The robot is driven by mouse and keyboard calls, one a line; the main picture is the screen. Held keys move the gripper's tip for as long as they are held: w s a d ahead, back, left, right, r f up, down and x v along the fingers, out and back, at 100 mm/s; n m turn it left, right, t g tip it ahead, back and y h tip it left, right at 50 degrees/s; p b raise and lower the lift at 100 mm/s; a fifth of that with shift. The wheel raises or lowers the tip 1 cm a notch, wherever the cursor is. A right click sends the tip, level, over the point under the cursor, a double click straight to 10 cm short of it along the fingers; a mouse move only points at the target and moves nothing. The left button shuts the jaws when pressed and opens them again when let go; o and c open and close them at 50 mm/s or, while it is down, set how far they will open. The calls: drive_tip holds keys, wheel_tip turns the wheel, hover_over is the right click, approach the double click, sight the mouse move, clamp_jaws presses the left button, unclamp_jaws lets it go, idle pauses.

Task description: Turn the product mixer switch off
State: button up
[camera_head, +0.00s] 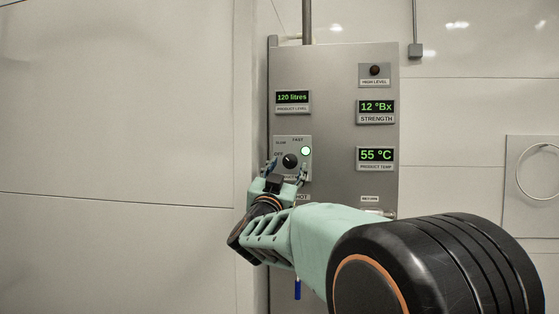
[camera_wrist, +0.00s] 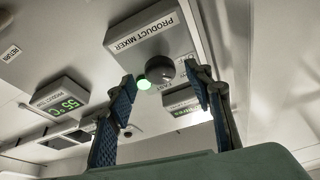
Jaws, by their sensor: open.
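The product mixer switch is a round dark knob (camera_head: 290,161) on a small grey plate (camera_head: 279,140) marked OFF, SLOW and FAST. A green lamp (camera_head: 305,151) glows to the right of the knob. I cannot tell which mark the knob points to. My gripper (camera_head: 287,171) is in front of the lower part of the plate, open and empty. In the wrist view, the knob (camera_wrist: 159,69) appears between and beyond my spread blue fingertips (camera_wrist: 160,80), with no clear contact. The PRODUCT MIXER label (camera_wrist: 145,31) appears upside down there; my gripper hides it in the head view.
The steel panel (camera_head: 335,75) also carries displays for product level (camera_head: 292,98), strength (camera_head: 376,108) and product temperature (camera_head: 376,155). A blue handle (camera_head: 297,289) hangs below my arm. The wall left of the panel is bare.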

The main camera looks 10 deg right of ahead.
sight(291, 161)
drive_tip(key=shift+x, duration=1.35)
drive_tip(key=shift+c, duration=0.4)
drive_tip(key=c, duration=1.1)
drive_tip(key=shift+o, duration=0.2)
drive_tip(key=shift+n+y, duration=0.4)
drive_tip(key=n+y, duration=0.1)
drive_tip(key=n, duration=0.1)
drive_tip(key=n+t+y+b, duration=0.1)
drive_tip(key=n, duration=0.2)
drive_tip(key=shift+d, duration=0.1)
drive_tip(key=shift+s+d+n+y+b, duration=0.1)
drive_tip(key=shift+n+y+b, duration=0.4)
drive_tip(key=shift+n+y, duration=0.95)
drive_tip(key=shift+n+y+b, duration=0.45)
drive_tip(key=shift+n+y, duration=0.2)
drive_tip(key=shift+n, duration=1.6)
